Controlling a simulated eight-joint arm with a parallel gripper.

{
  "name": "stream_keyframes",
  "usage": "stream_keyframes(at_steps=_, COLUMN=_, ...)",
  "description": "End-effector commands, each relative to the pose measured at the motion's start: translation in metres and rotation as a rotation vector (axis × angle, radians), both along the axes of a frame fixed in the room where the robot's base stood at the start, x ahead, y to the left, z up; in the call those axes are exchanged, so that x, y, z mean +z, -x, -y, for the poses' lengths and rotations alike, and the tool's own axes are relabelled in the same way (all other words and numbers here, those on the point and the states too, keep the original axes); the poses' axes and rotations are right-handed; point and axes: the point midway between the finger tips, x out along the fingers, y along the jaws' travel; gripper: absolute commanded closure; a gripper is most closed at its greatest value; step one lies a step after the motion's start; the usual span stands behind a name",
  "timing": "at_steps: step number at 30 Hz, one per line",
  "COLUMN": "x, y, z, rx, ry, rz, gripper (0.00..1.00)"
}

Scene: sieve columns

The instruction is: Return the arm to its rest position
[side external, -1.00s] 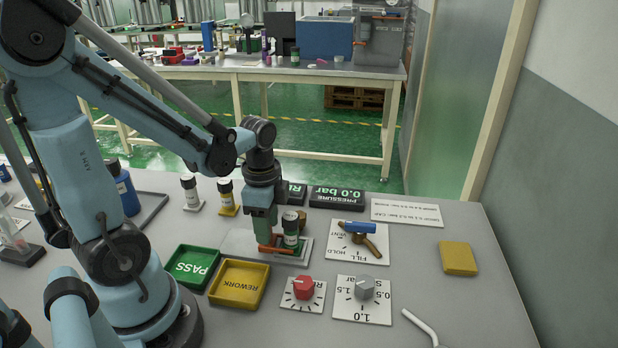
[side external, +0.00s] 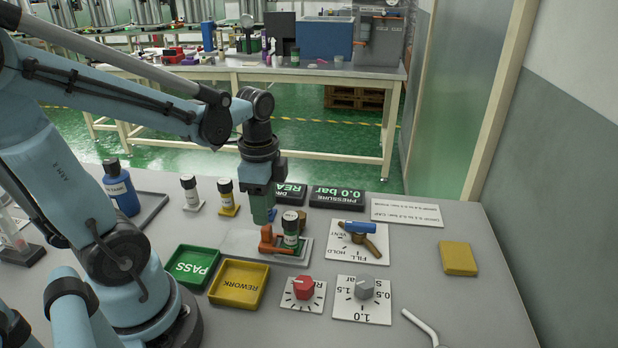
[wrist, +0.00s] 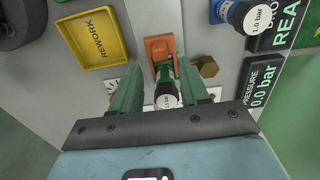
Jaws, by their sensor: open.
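My gripper (side external: 264,214) points down above the metal fixture plate (side external: 236,242). It is open and empty, with its green fingers spread in the wrist view (wrist: 164,78). A small dark green column with a pale top (side external: 290,232) stands upright on the fixture, just right of and below the fingertips. An orange clamp part (side external: 268,240) sits beside it on the left. In the wrist view the column (wrist: 165,92) appears between the fingers, with the orange part (wrist: 159,48) beyond it. Contact between the fingers and the column is not visible.
The green PASS tray (side external: 192,267) and yellow REWORK tray (side external: 239,284) lie in front. A red knob (side external: 303,287), a grey knob (side external: 364,288) and a blue-handled valve (side external: 357,227) are to the right. Two small capped bottles and a blue bottle (side external: 121,187) stand at the left.

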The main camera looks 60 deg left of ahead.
Motion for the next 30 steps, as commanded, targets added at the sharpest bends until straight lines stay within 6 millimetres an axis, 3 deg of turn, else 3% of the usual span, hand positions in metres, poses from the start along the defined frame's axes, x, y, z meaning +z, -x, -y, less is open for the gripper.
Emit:
stream_keyframes(at_steps=7, x=0.008, y=-0.005, z=0.010, rx=0.101, ry=-0.016, rz=0.083, gripper=0.55)
stream_keyframes(at_steps=14, x=0.024, y=-0.020, z=0.037, rx=0.395, ry=0.025, rz=0.326, gripper=0.55)
stream_keyframes(at_steps=21, x=0.041, y=-0.032, z=0.063, rx=0.671, ry=0.177, rz=0.536, gripper=0.55)
stream_keyframes(at_steps=30, x=0.048, y=-0.035, z=0.071, rx=0.762, ry=0.247, rz=0.590, gripper=0.55)
